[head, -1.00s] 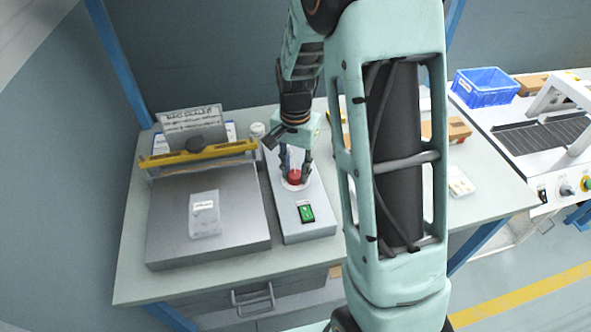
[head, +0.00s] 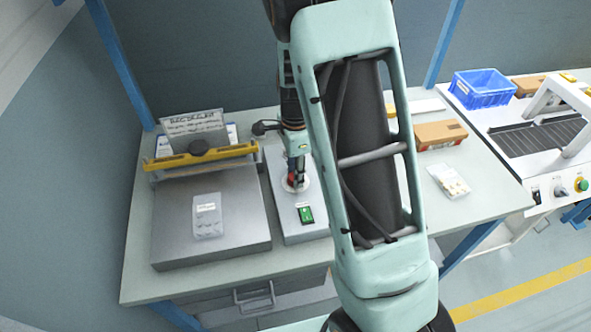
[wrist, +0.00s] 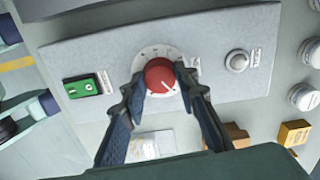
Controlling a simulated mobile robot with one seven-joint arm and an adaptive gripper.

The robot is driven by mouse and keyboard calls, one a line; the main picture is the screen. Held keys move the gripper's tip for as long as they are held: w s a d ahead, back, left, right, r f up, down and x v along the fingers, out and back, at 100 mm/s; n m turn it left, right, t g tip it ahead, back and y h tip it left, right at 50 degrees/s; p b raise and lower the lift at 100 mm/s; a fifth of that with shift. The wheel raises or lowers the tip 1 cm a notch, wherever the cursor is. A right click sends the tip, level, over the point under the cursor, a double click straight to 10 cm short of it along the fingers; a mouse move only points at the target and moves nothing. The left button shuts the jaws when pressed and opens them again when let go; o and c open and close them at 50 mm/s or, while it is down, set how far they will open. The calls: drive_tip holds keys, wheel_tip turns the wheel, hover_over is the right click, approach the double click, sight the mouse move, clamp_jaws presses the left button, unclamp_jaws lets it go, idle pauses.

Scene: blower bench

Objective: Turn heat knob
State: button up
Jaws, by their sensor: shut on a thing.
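The red heat knob (wrist: 161,76) sits on a pale round dial on the grey control box (wrist: 210,55) in the wrist view. It has a white pointer line, which points to the lower right in that view. My gripper (wrist: 160,88) is shut on the knob, with one finger on each side of it. In the head view my gripper (head: 295,178) comes down over the control box, and the knob (head: 292,184) is mostly hidden behind the fingers. A green switch (head: 305,214) is on the same box, nearer the front edge.
The bag sealer (head: 210,235) with a yellow bar (head: 200,155) stands left of the control box. A clear pouch (head: 207,216) lies on it. A cardboard box (head: 440,134) and a small bag (head: 448,181) lie to the right. A blue crate (head: 483,88) stands farther right.

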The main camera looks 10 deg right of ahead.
drive_tip(key=shift+m, duration=0.5)
drive_tip(key=o, duration=1.2)
drive_tip(key=shift+c, duration=0.2)
wheel_tip(320, 180, up, 12)
